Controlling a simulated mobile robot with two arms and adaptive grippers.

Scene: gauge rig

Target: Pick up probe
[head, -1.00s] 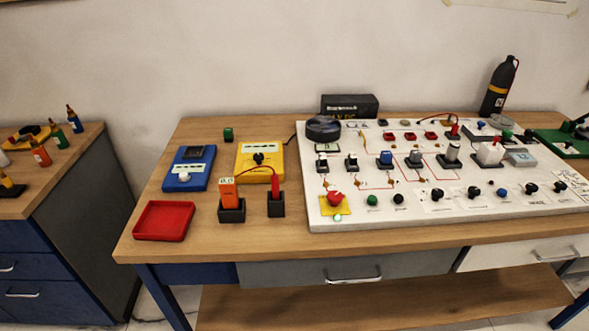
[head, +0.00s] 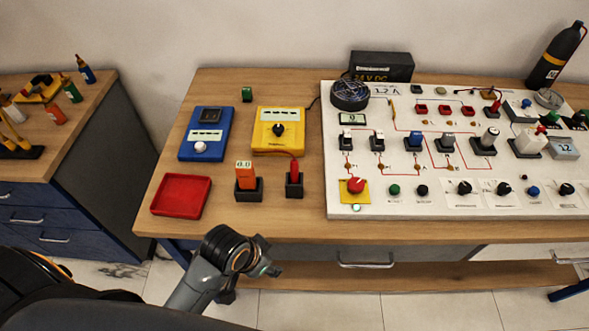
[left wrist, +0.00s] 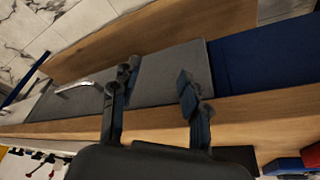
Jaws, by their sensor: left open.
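A red probe (head: 294,172) stands upright in a small black holder (head: 294,190) on the table, with a red cable running to the yellow meter (head: 278,130). Left of it, an orange device (head: 246,177) with a small display reading 0.0 sits in another black holder (head: 249,194). My left arm shows in front of the table's front edge, below the holders in the head view. My left gripper (left wrist: 155,82) is open in the left wrist view, with nothing between its fingers. It is apart from the probe. I cannot make out the probe in the left wrist view. My right gripper is not in view.
A red tray (head: 181,196) lies at the table's left front, with a blue meter (head: 205,134) behind it. A white panel (head: 450,205) with switches and knobs fills the right side. The wooden table edge (head: 400,234) and a grey drawer front (head: 320,253) are near my left arm.

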